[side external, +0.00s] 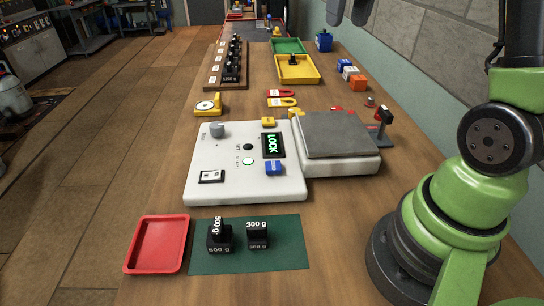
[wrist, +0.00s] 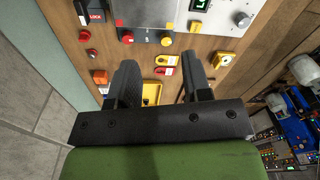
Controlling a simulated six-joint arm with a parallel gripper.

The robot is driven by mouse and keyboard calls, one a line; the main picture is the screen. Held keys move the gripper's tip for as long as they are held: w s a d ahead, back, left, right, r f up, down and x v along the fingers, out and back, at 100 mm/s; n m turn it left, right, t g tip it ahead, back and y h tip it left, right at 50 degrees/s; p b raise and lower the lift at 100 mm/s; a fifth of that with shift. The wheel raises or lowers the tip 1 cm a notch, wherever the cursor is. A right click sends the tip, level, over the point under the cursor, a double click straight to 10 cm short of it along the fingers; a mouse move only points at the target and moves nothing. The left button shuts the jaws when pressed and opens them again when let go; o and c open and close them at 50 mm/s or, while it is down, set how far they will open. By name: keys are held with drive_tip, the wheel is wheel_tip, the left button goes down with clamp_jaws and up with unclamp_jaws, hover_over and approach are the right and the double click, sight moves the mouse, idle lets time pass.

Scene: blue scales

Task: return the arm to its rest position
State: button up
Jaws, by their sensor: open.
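My gripper (side external: 349,14) shows at the top edge of the side external view, raised above the bench, with two dark fingers apart. In the wrist view my gripper (wrist: 162,75) is open, with nothing held between the fingers. A yellow tray (wrist: 147,99) shows beyond the gap, well below. My green arm stands at the right of the side external view; its upper part is out of frame.
A white console (side external: 228,178) reads LOCK beside a grey weighing plate (side external: 340,132). Black weights (side external: 220,238) stand on a green mat (side external: 290,262) beside a red tray (side external: 158,245). A yellow tray (side external: 312,76) holds a black weight. A wooden rack (side external: 213,72) holds several weights.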

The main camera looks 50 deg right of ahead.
drive_tip(key=s+a+n+t+y, duration=0.1)
drive_tip(key=s+a+t, duration=0.5)
drive_tip(key=s+a, duration=0.7)
drive_tip(key=a+y, duration=0.1)
drive_tip(key=a, duration=0.2)
drive_tip(key=shift+a+r+n, duration=0.2)
drive_tip(key=shift+a+n, duration=0.05)
drive_tip(key=shift+n, duration=0.15)
